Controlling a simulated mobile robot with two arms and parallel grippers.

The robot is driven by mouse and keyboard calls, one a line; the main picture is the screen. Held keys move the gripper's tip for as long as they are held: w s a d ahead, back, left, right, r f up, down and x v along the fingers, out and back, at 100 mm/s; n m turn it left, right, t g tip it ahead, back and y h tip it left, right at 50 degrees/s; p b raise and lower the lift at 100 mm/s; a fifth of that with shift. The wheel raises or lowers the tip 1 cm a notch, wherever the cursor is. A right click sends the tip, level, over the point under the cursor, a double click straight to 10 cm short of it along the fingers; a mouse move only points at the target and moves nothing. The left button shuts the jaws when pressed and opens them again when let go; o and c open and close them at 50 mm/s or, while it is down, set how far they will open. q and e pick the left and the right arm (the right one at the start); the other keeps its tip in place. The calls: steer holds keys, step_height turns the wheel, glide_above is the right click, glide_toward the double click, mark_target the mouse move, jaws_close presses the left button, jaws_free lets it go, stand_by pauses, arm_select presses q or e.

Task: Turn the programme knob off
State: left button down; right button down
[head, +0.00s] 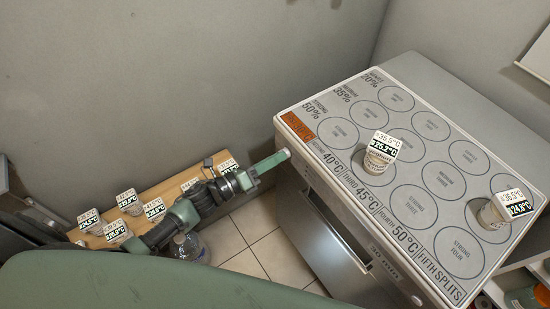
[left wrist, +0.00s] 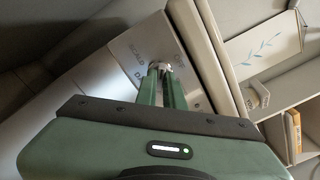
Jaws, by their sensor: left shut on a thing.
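In the head view my left gripper (head: 284,156) reaches the near left corner of the grey appliance (head: 330,219); the knob is hidden there. My right gripper is not in view.
A printed mat (head: 408,198) with circles covers the appliance's top. A labelled cup (head: 377,161) and another cup (head: 492,214) stand on it. A wooden shelf (head: 172,190) with several labelled cups lies left, below my left arm. A clear bottle (head: 190,250) stands beneath.

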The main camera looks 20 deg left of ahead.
arm_select(q)
steer(key=n+p, duration=0.3)
steer(key=n, duration=2.2)
steer(key=shift+w+n, duration=0.1)
steer(key=shift+n, duration=0.2)
stand_by(0.4)
steer(key=c, duration=1.5)
jaws_free()
